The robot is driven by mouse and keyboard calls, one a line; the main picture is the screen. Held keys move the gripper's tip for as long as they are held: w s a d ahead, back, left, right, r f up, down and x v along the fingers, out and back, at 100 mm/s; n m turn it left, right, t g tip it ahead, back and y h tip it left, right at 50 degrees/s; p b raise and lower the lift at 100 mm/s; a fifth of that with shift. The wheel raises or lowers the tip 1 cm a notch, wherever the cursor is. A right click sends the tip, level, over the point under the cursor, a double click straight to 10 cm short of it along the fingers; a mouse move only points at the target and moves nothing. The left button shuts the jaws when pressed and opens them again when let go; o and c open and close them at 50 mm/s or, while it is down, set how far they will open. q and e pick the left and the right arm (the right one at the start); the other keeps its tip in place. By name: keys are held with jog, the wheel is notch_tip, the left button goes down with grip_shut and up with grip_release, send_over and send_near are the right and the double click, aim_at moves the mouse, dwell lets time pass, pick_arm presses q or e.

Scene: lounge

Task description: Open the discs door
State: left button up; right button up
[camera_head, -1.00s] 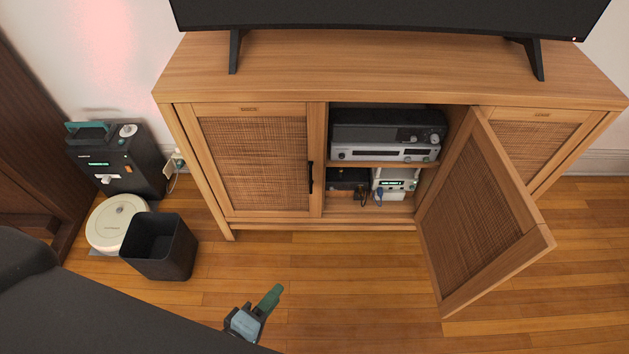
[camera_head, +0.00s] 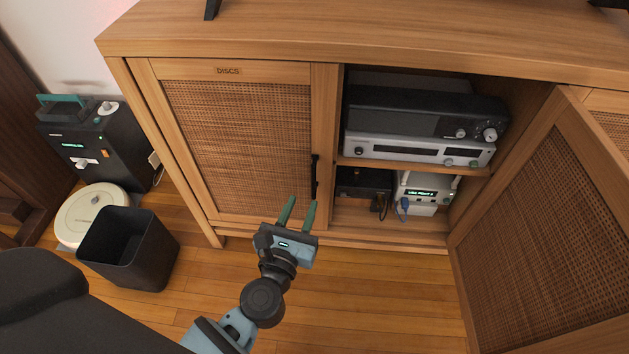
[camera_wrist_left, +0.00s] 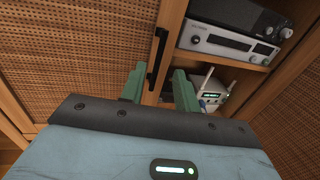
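The discs door (camera_head: 240,140) is the left cabinet door, with a woven panel and a "DISCS" label (camera_head: 228,71) on its top rail. It is shut. Its black vertical handle (camera_head: 315,176) is on its right edge. My left gripper (camera_head: 299,204) is in front of the lower end of the handle, its green fingers apart with nothing between them. In the left wrist view, the handle (camera_wrist_left: 156,52) stands ahead of the gap between the fingers (camera_wrist_left: 160,86). I cannot tell whether the fingers touch the door. My right gripper is not in view.
The cabinet's middle door (camera_head: 550,220) stands wide open to the right, showing a silver receiver (camera_head: 418,150) and a white router (camera_head: 424,190). A black bin (camera_head: 128,250), a round white robot vacuum (camera_head: 92,215) and a black machine (camera_head: 95,145) stand left. Floor before the cabinet is clear.

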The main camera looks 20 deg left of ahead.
aim_at(313, 178)
pick_arm(q)
jog(key=w, duration=0.7)
jog(key=shift+w+a, duration=0.3)
jog(key=shift+w, duration=0.05)
grip_shut()
